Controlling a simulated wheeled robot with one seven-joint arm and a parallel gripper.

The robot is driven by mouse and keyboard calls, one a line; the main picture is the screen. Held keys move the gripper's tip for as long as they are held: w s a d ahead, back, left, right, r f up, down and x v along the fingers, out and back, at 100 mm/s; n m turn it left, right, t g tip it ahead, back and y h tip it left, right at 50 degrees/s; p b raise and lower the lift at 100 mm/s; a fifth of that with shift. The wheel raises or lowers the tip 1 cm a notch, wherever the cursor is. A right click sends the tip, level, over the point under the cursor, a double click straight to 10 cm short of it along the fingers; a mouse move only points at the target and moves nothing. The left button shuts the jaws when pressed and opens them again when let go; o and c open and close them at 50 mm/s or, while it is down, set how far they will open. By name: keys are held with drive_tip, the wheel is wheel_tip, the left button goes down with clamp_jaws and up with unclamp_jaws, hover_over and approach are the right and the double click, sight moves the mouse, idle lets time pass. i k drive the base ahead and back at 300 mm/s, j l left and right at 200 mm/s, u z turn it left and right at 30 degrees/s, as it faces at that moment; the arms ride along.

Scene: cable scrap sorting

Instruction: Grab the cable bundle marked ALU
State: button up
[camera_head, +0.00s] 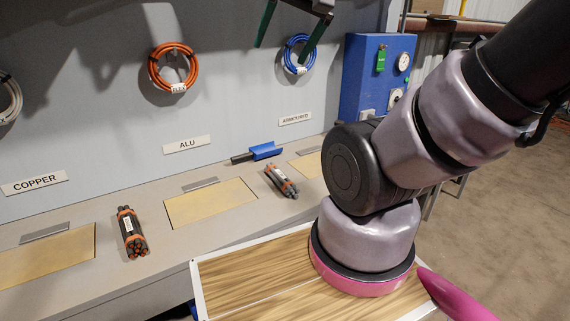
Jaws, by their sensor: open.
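One cable bundle (132,232) of dark cables with orange bands lies on the bench, between the COPPER and ALU stations. A second bundle (281,181), grey with orange bands, lies further right on the bench. Both carry small white labels too small to read. The ALU sign (186,145) is on the wall below a hanging orange cable coil (173,68), whose tag I cannot read. My gripper (283,53) is at the top edge, partly cut off.
The COPPER sign (34,183) is at left. A blue cable coil (298,54) hangs right of the orange one. A blue object with a dark handle (262,151) lies at the bench back. A blue gauge cabinet (366,75) stands behind my arm. A yellow pad (210,203) is bare.

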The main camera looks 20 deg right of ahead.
sight(287, 186)
drive_tip(key=i+l+u, duration=0.1)
drive_tip(key=l, duration=0.35)
drive_tip(key=i+l+u, duration=0.1)
drive_tip(key=l, duration=0.3)
drive_tip(key=i+l+u, duration=0.1)
drive_tip(key=l, duration=0.35)
